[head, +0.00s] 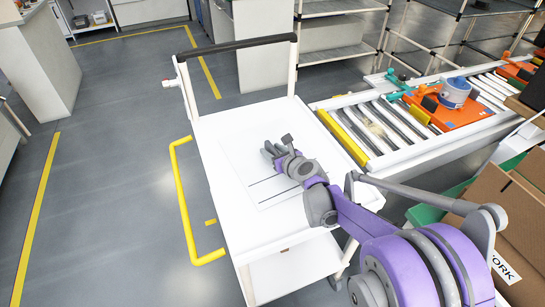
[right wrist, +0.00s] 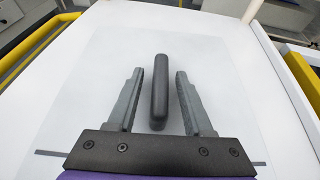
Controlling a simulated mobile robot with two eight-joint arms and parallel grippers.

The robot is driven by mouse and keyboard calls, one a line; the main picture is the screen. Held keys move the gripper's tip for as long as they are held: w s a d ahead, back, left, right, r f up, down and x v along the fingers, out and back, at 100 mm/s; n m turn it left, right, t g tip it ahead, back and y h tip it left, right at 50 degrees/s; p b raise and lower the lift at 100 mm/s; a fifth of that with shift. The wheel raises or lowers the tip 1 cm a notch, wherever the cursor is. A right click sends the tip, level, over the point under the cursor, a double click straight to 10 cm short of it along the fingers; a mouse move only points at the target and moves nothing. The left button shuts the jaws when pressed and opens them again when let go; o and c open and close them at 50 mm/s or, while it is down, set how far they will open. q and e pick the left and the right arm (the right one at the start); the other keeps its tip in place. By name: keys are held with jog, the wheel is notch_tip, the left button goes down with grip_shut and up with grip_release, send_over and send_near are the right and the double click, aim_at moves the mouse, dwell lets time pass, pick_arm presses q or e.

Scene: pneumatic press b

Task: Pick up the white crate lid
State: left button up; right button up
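The white crate lid (head: 240,152) lies flat on the top of a white cart (head: 222,122), a thin pale panel with dark lines near one edge. In the right wrist view the lid (right wrist: 110,60) has an upright-looking dark grey bar handle (right wrist: 159,95). My right gripper (head: 272,151) is over the lid. In the right wrist view its fingers (right wrist: 159,74) are open, one on each side of the handle, with a visible gap on both sides. Whether the fingertips touch the lid is hard to tell. My left gripper is not in view.
The cart has a dark push bar (head: 238,46) at its far end and a yellow rail (head: 183,205) on its left. A roller conveyor (head: 385,125) with orange trays (head: 446,112) stands to the right. Cardboard boxes (head: 505,215) are at lower right. The floor at left is clear.

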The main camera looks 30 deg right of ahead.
grip_shut()
dwell(1.2)
